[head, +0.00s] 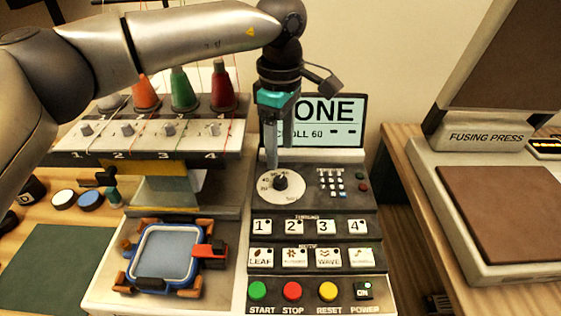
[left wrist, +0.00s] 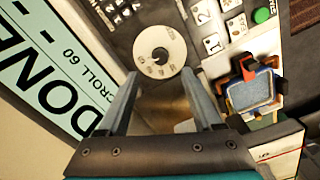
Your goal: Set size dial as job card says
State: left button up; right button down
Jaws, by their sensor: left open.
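The size dial (head: 291,194) is a pale disc with a dark central knob on the machine's control panel. It also shows in the left wrist view (left wrist: 172,38), where its printed numbers are too small to read surely. My left gripper (head: 272,162) is open and points down over the back of the dial; its fingers (left wrist: 160,72) are empty and apart from the knob. The screen (left wrist: 68,62) reads DONE, with SCROLL 60 in smaller letters. I cannot make out a job card. My right gripper is not in view.
A blue hoop (head: 163,256) sits left of the panel, with thread cones (head: 183,93) behind it. Pattern and numbered keys, plus START (head: 258,291), STOP and RESET buttons, lie in front of the dial. A fusing press (head: 490,138) stands at right.

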pick_arm(q)
notch_tip(320, 180, up, 8)
jog(key=p, duration=0.1)
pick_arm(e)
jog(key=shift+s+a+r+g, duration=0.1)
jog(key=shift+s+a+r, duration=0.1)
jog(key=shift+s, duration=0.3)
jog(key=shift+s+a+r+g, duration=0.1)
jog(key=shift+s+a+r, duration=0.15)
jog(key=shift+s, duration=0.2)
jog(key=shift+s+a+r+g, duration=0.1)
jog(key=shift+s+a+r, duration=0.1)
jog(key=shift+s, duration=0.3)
